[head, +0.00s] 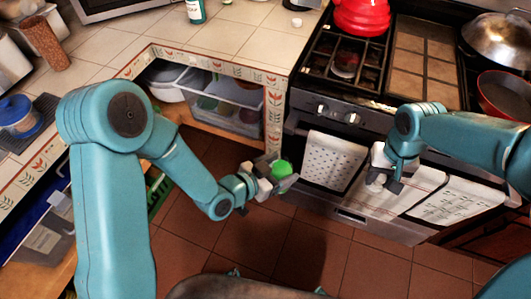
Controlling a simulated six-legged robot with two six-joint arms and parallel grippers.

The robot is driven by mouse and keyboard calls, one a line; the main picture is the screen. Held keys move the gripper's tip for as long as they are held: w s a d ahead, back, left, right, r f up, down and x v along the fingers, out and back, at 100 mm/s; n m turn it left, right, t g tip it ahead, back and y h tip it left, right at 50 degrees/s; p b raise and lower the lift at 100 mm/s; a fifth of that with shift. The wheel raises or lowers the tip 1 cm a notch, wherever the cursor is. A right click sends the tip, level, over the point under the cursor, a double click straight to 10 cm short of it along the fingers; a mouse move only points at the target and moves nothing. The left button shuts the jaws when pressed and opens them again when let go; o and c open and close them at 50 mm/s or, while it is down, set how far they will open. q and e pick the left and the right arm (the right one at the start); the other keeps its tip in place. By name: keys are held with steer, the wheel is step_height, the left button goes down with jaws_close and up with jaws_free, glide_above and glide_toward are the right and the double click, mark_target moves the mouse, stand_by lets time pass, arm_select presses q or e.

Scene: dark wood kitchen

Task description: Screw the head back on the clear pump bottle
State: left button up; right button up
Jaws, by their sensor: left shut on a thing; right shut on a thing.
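My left gripper (281,180) is over the floor in front of the corner cabinet, shut on a small bright green thing (282,168). I cannot tell whether this is the clear pump bottle, as the jaws hide part of it. My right gripper (385,182) points down in front of the oven door, apart from the left one. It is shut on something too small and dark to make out. I cannot make out the pump head. A teal bottle with a white label (195,11) stands upright on the tiled counter, its top cut off by the frame.
A small white cap-like thing (296,22) lies on the counter. A red kettle (361,16) sits on the stove (345,65). Towels (333,160) hang on the oven front, close to my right gripper. A clear bin (225,103) is on the open shelf. The tiled floor (305,245) is free.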

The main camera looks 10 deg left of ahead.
arm_select(q)
steer(key=shift+s+d, duration=0.1)
steer(key=shift+d, duration=0.1)
steer(key=shift+f, duration=0.1)
arm_select(e)
steer(key=shift+s+m, duration=0.3)
steer(key=shift+m, duration=0.3)
steer(key=shift+d+r+m, duration=0.15)
steer(key=shift+r+m, duration=0.2)
steer(key=shift+m, duration=0.35)
steer(key=r+m, duration=0.1)
steer(key=w+a+r+m, duration=0.1)
steer(key=m, duration=0.1)
steer(key=shift+w+a+r, duration=0.1)
steer(key=shift+w+a, duration=0.1)
steer(key=shift+w, duration=0.05)
steer(key=a+r, duration=0.3)
steer(key=a, duration=0.8)
steer(key=a+r, duration=0.3)
steer(key=a, duration=0.8)
steer(key=shift+s+a+r+n, duration=0.25)
steer(key=shift+s+a+n, duration=0.05)
steer(key=shift+a+n, duration=0.1)
